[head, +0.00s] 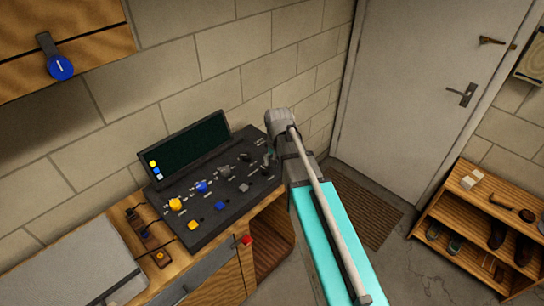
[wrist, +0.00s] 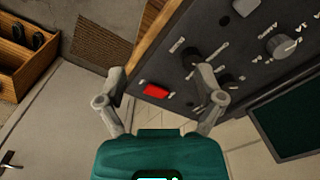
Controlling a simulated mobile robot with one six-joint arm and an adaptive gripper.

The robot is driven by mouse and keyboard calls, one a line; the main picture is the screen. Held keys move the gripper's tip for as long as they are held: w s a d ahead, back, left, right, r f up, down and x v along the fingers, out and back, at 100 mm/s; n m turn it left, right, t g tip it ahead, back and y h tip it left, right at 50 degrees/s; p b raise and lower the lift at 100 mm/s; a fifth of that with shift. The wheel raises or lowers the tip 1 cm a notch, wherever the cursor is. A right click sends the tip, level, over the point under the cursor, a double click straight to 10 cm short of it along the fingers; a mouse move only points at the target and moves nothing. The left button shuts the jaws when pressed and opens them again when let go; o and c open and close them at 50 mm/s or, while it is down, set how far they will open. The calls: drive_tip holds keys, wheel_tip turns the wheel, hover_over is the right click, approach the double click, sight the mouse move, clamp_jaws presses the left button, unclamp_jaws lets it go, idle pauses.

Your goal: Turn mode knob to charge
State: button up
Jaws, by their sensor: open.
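A dark control console (head: 228,222) stands on a wooden cabinet, with yellow, blue, grey and dark knobs and a tilted screen (head: 195,140). The labels are too small to read, so I cannot tell which is the mode knob. My gripper (wrist: 162,72) is open and empty, above the console's right end in the head view; its fingertips are hard to make out there. In the wrist view the panel lies beyond the fingers. A dark knob (wrist: 190,57) shows beside the right finger, and a grey knob (wrist: 282,45) lies farther right. A red block-like part (wrist: 156,90) shows between the fingers.
A blue round dial (head: 60,67) is on a wooden wall cabinet at upper left. A grey door (head: 430,80) and a shoe rack (head: 470,240) are at right. A brown mat (head: 365,210) lies on the floor.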

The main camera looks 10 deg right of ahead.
drive_tip(key=s+d+f+n+b, duration=0.1)
drive_tip(key=s+d+f, duration=0.1)
drive_tip(key=s, duration=0.4)
drive_tip(key=s+d+f+n+b, duration=0.1)
drive_tip(key=s+f+n+b, duration=0.1)
drive_tip(key=s, duration=0.5)
drive_tip(key=shift+d+b, duration=0.3)
drive_tip(key=shift+d, duration=0.05)
idle(1.0)
